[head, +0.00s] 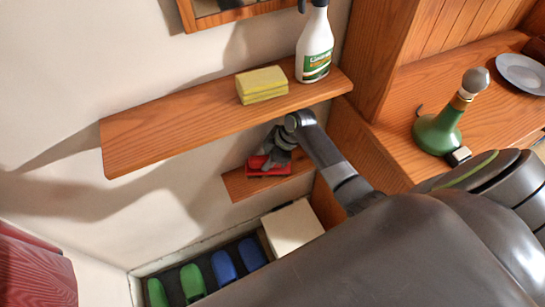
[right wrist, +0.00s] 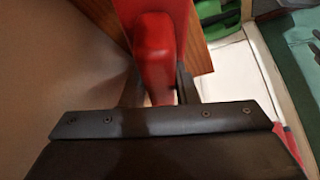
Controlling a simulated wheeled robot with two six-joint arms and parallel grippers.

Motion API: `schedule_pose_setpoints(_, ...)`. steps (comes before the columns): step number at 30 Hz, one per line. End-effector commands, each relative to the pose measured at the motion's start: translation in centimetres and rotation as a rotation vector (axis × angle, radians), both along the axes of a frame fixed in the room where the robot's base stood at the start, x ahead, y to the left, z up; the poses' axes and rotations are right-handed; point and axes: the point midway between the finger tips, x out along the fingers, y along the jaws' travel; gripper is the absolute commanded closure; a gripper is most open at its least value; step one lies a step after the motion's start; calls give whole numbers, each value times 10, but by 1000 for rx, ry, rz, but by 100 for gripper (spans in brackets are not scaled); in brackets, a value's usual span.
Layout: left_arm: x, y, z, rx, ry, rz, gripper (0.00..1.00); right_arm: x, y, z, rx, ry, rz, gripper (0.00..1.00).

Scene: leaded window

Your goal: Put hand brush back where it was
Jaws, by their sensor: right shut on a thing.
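The red hand brush (head: 266,168) shows at the small lower wooden shelf (head: 240,187) in the head view, partly hidden by my gripper. I cannot tell whether it rests on the shelf or is just above it. My right gripper (head: 276,150) is shut on it from above. In the right wrist view the red handle (right wrist: 155,50) runs between my two dark fingers, with the shelf wood (right wrist: 200,52) behind it. The bristles are not visible. My left gripper is not in view.
Above is a longer wooden shelf (head: 150,137) with a yellow sponge (head: 262,85) and a spray bottle (head: 315,45). Below are a white box (head: 292,228) and green and blue shoes (head: 224,266).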

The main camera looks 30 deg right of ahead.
Motion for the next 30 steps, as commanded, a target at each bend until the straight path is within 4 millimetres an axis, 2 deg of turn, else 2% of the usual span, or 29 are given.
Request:
schedule_pose_setpoints(12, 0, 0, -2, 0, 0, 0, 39, 1, 0, -5, 0, 0, 0, 91)
schedule_pose_setpoints(13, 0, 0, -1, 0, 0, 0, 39, 1, 0, -5, 0, 0, 0, 70)
schedule_pose_setpoints(17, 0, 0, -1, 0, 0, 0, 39, 1, 0, -4, 0, 0, 0, 53)
schedule_pose_setpoints(25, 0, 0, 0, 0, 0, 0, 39, 1, 0, -4, 0, 0, 0, 51)
schedule_pose_setpoints(30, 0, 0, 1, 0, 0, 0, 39, 0, -5, 6, -3, -3, -1, 51)
